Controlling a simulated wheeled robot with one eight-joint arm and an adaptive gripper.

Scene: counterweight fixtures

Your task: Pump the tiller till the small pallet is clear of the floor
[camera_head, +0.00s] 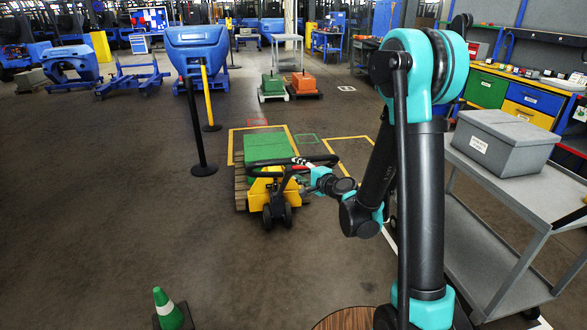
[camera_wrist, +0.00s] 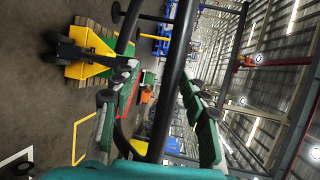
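A yellow pallet jack (camera_head: 262,190) with dark wheels stands on the floor in the middle of the head view. A green load (camera_head: 266,147) sits on the small wooden pallet (camera_head: 240,188) at the jack. I cannot tell if the pallet touches the floor. The black looped tiller handle (camera_head: 270,173) reaches right toward my gripper (camera_head: 312,174). In the wrist view the yellow jack (camera_wrist: 92,55) is at upper left, and a black tiller bar (camera_wrist: 172,80) crosses between the spread fingers of my gripper (camera_wrist: 155,88). They look apart, with no clear grip on the bar.
Yellow floor lines (camera_head: 350,138) lie around the pallet. A grey cart with a grey box (camera_head: 502,143) stands at right. A green cone (camera_head: 168,310) is at front left, and a black post (camera_head: 197,130) stands left of the jack. The left floor is mostly clear.

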